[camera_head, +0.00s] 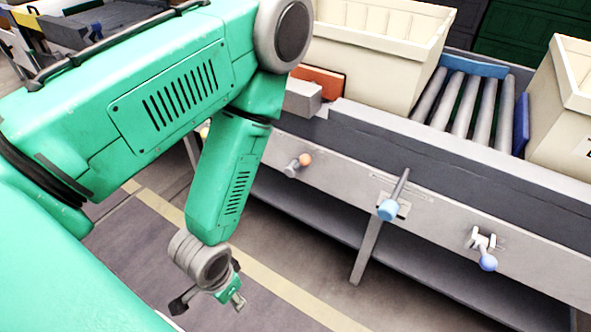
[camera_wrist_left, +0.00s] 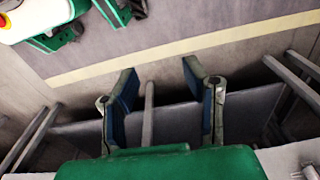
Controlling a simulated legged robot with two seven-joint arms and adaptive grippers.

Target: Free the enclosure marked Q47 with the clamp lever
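Two cream bins stand on the grey bench, one at top centre (camera_head: 375,70) and one cut off at the right edge (camera_head: 560,115). I cannot read a Q47 mark on either; the right one bears a partly visible label. Three levers sit on the bench front: one with an orange knob (camera_head: 305,160), one with a light blue knob (camera_head: 388,210) and one with a blue knob (camera_head: 488,263). My left gripper (camera_head: 212,304) hangs below and left of them, touching none. In the left wrist view its fingers (camera_wrist_left: 159,70) are spread and empty. My right gripper is out of view.
Grey rollers (camera_head: 465,100) lie between the bins, with blue stops at their back and right side. A lower shelf (camera_head: 420,270) and a leg (camera_head: 368,250) are under the bench. Open floor with a yellow stripe (camera_head: 290,290) lies before it.

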